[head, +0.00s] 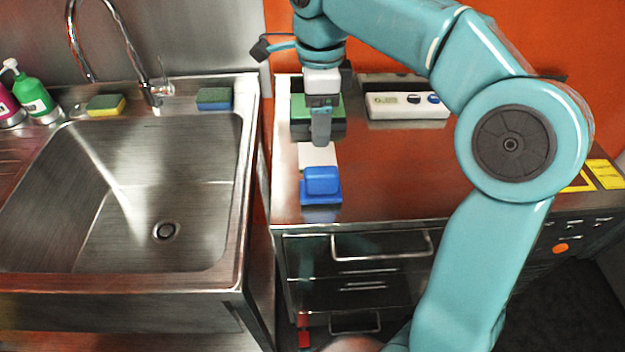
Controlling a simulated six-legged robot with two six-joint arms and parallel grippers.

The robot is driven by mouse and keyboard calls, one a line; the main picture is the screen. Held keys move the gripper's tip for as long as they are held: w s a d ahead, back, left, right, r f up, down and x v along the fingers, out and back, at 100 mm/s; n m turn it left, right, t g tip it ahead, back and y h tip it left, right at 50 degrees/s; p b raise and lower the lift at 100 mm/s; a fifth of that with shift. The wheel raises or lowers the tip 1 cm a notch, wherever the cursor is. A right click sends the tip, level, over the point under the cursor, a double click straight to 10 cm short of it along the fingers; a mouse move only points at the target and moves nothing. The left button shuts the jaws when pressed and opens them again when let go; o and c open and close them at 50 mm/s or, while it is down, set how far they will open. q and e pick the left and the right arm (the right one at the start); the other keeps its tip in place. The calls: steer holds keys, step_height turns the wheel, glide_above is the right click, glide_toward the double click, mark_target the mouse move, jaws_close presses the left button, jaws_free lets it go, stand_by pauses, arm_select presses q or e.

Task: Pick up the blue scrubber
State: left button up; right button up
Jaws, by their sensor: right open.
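The blue scrubber (321,182) sits near the front edge of the steel counter, right of the sink. It has a raised block on a wider, flat blue base. My right gripper (320,132) points down from above, farther back on the counter than the scrubber. It holds nothing that I can see; one finger largely hides the other from this side. The gripper appears apart from the scrubber. My left gripper is not in view.
A green-topped dark box (300,112) and a white card (317,155) lie behind the scrubber. A white power strip (406,106) is at the back. Sponges, one blue-and-green (214,99), one yellow-and-green (105,105), rest on the rim of the sink (246,150). The counter (400,175) right of the scrubber is clear.

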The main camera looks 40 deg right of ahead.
mark_target(321, 171)
steer(key=f, duration=0.3)
steer(key=f+b, duration=0.1)
steer(key=f, duration=0.6)
steer(key=shift+s+d+b, duration=0.2)
steer(key=shift+s+b, duration=0.1)
steer(key=shift+b, duration=0.1)
steer(key=shift+s+f, duration=0.1)
steer(key=shift+f, duration=0.15)
step_height(321, 171, down, 5)
steer(key=shift+r, duration=0.1)
steer(key=c, duration=1.1)
